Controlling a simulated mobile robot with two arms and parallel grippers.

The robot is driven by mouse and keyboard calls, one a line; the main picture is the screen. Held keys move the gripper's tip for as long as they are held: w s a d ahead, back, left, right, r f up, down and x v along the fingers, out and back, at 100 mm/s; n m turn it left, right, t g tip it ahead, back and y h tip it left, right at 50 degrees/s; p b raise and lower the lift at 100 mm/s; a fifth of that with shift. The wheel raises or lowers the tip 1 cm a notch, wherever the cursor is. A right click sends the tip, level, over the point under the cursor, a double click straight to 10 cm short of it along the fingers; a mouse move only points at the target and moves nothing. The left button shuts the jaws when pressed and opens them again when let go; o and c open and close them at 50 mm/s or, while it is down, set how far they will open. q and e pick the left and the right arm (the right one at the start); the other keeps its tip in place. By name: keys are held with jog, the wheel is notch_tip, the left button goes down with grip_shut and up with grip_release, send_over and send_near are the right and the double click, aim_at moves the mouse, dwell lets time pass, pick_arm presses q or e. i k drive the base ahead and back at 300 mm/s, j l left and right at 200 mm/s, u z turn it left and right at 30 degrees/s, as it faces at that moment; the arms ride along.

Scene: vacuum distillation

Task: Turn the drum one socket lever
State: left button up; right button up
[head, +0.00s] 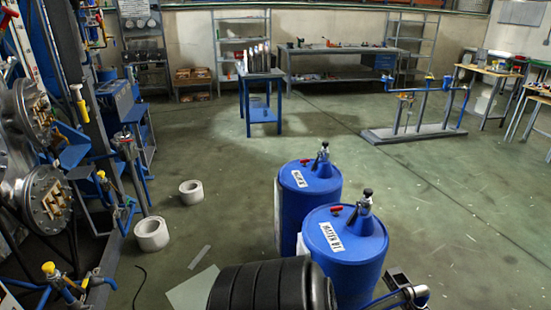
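Two blue drums stand on the floor right of centre. The nearer drum (345,262) has a white label that seems to read "WATER #1". A small red lever (337,209) lies on its top, beside an upright metal socket fitting with a black knob (366,194). The farther drum (309,205) has a similar red lever (305,162) and metal fitting (322,157), with a label I cannot read clearly. The levers are too small to tell their exact position. Neither of my grippers can be made out in the head view.
White rings (151,233) lie on the floor at left, near pipework with valves. A blue trolley (262,96) and a pipe stand (420,128) are farther back. Floor between is open.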

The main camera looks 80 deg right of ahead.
aim_at(350, 220)
jog(key=z, duration=2.55)
jog(key=i+j+z, duration=0.65)
jog(key=j+z, duration=0.2)
